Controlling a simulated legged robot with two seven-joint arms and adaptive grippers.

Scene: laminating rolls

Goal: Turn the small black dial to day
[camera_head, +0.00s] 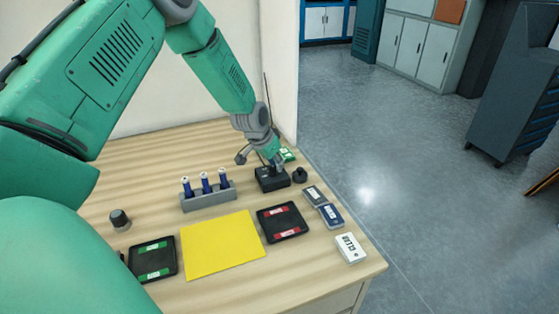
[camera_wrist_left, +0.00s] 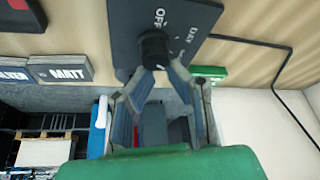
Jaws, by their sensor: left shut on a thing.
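The small black dial (camera_wrist_left: 153,47) sits on a dark panel (camera_wrist_left: 195,22) with white OFF and DAY markings, seen in the left wrist view. OFF is above the dial and DAY is to its upper right. Where the dial points cannot be told. In the head view the panel is the top of a black box (camera_head: 272,182) towards the back of the table. My left gripper (camera_head: 276,164) reaches down onto this box. Its fingertips (camera_wrist_left: 158,66) are shut on the dial, and the fingers hide the dial in the head view. My right gripper is not in view.
A grey rack (camera_head: 208,202) with three blue bottles stands left of the box. A black knob (camera_head: 300,174) stands close right of it. A yellow sheet (camera_head: 222,245), red-marked black tray (camera_head: 282,223), green-marked tray (camera_head: 152,260) and CLEAR box (camera_head: 350,248) lie nearer.

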